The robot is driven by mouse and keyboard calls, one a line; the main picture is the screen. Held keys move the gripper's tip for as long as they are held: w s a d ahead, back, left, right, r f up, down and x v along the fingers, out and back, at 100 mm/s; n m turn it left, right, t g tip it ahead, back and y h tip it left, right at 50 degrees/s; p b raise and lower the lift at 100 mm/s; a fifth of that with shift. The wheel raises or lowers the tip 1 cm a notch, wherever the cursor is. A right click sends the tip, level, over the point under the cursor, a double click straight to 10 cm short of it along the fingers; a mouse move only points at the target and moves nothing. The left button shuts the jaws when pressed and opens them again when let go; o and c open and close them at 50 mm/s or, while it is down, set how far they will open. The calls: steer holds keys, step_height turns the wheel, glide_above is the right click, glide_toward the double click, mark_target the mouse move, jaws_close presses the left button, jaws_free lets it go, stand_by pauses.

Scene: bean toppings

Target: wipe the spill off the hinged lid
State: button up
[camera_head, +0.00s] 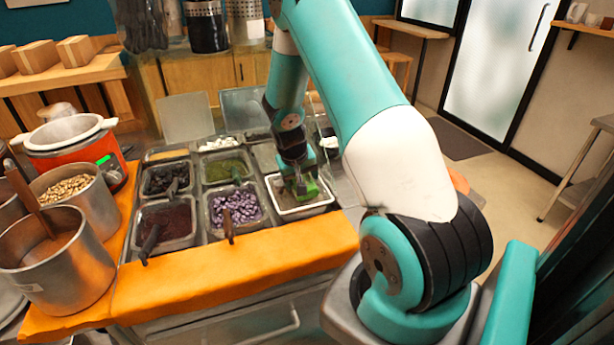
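Upright clear lid panels stand behind the pans, one at the left (185,118) and one beside it (243,108). Another clear panel (345,188) is at the right, partly hidden by my arm. I cannot tell which is the hinged lid, and no spill shows clearly on any of them. My gripper (301,190) points down over a white-rimmed pan (290,212) at the front right of the counter. A small green block (311,190) is at its fingertips. The fingers are too small and covered to show whether they grip it.
Pans of purple beans (236,207), dark red paste (168,218) and green topping (226,167) fill the counter, some with handles sticking out. An orange front ledge (235,268) runs before them. Steel pots (62,265) and a red cooker (75,150) crowd the left.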

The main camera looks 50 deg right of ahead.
steer(key=shift+w+a+f, duration=0.1)
steer(key=shift+w+a, duration=0.2)
steer(key=shift+a, duration=0.2)
steer(key=shift+s+d, duration=0.45)
steer(key=shift+d, duration=0.3)
steer(key=shift+s+d, duration=0.45)
steer(key=shift+d, duration=0.25)
steer(key=shift+s+d, duration=0.45)
steer(key=shift+d, duration=0.3)
